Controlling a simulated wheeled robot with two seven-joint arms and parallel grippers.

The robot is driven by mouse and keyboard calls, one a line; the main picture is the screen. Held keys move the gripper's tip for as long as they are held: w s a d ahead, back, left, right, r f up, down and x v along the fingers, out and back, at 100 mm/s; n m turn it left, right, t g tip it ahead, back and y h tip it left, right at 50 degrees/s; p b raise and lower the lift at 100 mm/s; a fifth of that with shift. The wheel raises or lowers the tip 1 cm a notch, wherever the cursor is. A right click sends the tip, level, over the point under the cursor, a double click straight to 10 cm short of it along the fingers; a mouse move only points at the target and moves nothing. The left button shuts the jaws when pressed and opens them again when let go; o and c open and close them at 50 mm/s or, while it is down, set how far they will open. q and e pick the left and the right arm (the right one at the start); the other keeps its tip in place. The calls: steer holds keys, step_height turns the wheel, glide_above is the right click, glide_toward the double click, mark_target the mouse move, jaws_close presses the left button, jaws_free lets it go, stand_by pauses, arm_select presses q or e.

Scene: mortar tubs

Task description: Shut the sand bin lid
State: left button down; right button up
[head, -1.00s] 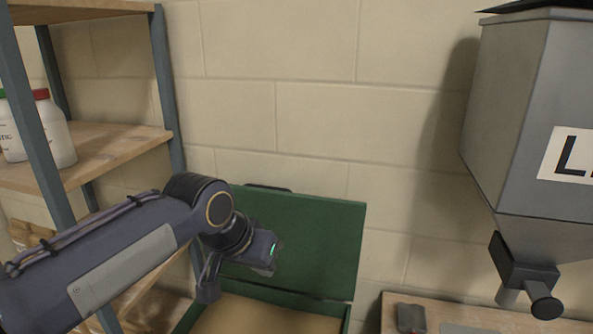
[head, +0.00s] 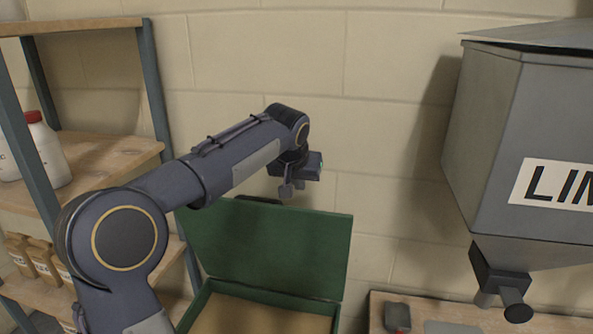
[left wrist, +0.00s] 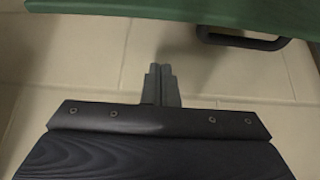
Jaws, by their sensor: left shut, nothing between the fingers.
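The green sand bin (head: 205,296) stands against the wall at bottom centre in the head view, with sand (head: 255,318) inside. Its green lid (head: 270,250) is raised, leaning up near the wall. A dark handle (head: 258,199) sits at the lid's top edge; lid (left wrist: 180,10) and handle (left wrist: 243,41) also show at the top of the left wrist view. My left gripper (head: 287,191) is just above the lid's top edge, right of the handle, fingers down. Its fingers (left wrist: 160,74) are together and empty, apart from the lid in the wrist view. My right gripper is out of view.
A grey hopper (head: 490,140) with a dark outlet hangs at right above a wooden bench (head: 450,312). A shelf (head: 110,155) with bottles (head: 45,150) stands at left beside my arm. Bare wall lies between lid and hopper.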

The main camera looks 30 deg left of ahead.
mark_target(297, 209)
arm_select(q)
steer(key=s+f, duration=0.1)
steer(key=s+f+p, duration=0.1)
steer(key=f, duration=0.1)
steer(key=shift+d, duration=0.3)
steer(key=shift+s+f, duration=0.1)
steer(key=shift+f, duration=0.05)
steer(key=shift+d, duration=0.1)
